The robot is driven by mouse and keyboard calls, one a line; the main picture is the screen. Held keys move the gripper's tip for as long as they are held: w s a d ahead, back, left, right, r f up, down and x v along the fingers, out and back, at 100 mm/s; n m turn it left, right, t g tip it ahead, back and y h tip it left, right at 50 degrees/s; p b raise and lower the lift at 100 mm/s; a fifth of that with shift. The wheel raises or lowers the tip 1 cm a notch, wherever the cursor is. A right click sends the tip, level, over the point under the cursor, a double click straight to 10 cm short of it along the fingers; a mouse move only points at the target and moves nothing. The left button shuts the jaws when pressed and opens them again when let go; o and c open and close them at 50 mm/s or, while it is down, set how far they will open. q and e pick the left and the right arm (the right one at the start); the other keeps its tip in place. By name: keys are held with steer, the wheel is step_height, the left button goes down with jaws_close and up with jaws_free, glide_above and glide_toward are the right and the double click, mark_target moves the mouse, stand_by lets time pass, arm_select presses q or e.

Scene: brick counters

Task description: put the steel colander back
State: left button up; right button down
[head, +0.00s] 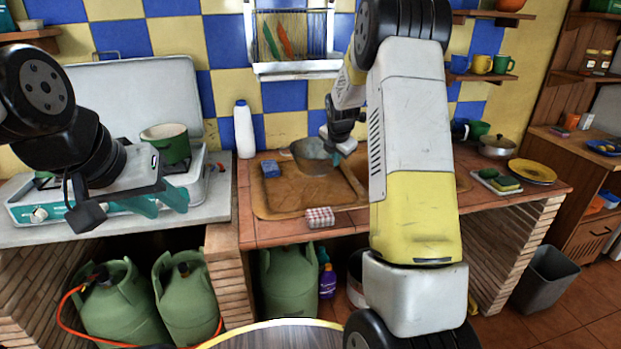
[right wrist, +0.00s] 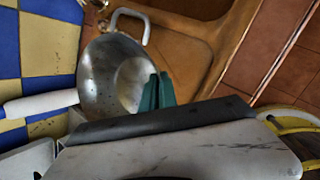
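The steel colander (head: 313,158) is a grey metal bowl over the brown sink counter in the head view. In the right wrist view the colander (right wrist: 100,72) fills the upper left, with a pale loop handle at its top. My right gripper (head: 337,156) is at the colander's right side. Its green fingers (right wrist: 157,92) are close together at the colander's edge and look shut on it. The exact contact is partly hidden. My left gripper (head: 160,201) is in front of the stove, empty, with its teal fingers apart.
A green pot (head: 168,144) stands on the stove (head: 210,185). A lidded pot (head: 497,147) and yellow plates (head: 532,171) are at right. A window rack (head: 292,67) hangs above.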

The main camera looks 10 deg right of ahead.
step_height(320, 180, down, 9)
stand_by(0.4)
steer(key=c, duration=1.7)
jaws_free()
